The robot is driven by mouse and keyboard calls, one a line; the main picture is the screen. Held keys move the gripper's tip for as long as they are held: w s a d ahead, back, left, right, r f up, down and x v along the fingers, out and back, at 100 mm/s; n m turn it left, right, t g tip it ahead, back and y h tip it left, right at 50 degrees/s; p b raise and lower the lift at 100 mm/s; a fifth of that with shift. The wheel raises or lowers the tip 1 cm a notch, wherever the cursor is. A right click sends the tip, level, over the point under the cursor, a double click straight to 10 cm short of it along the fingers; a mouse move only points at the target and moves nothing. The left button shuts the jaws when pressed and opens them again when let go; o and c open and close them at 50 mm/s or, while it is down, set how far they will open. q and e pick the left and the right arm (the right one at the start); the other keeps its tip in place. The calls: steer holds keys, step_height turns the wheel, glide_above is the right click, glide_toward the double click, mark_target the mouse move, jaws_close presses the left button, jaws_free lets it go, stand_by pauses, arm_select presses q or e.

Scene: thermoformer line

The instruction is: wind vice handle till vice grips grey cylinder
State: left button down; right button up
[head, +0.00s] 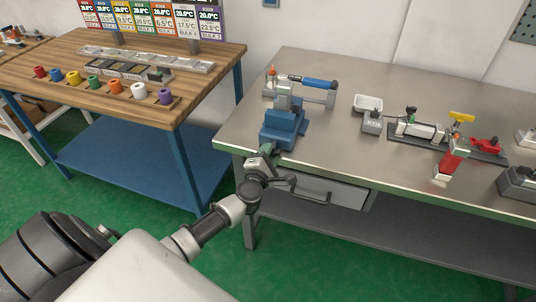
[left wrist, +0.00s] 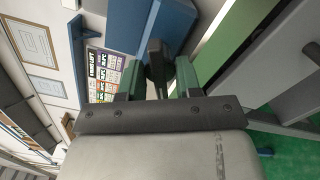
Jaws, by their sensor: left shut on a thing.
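The blue vice (head: 280,130) stands at the left front corner of the grey bench. A light grey piece (head: 284,88) shows at the top of its jaws; I cannot tell whether it is the grey cylinder or whether the jaws touch it. My left gripper (head: 267,153) is at the front of the vice, by the bench edge. In the left wrist view its green-lined fingers (left wrist: 160,78) are shut on the dark vice handle (left wrist: 156,58). The blue vice body (left wrist: 165,20) is just beyond. The gripper hides much of the handle. My right gripper is out of view.
A blue-handled tool (head: 319,84) rests on a grey stand behind the vice. A white tray (head: 368,103) and a fixture plate with clamps (head: 440,141) lie to the right. A drawer (head: 318,192) hangs under the bench. A wooden table (head: 200,63) stands left, across a gap.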

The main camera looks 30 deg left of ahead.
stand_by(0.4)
arm_select(q)
steer(key=shift+r+m+p, duration=0.1)
steer(key=shift+m+p, duration=0.75)
steer(key=shift+m, duration=0.05)
steer(key=shift+m+p, duration=0.75)
steer(key=shift+m, duration=0.75)
steer(key=shift+f, duration=0.2)
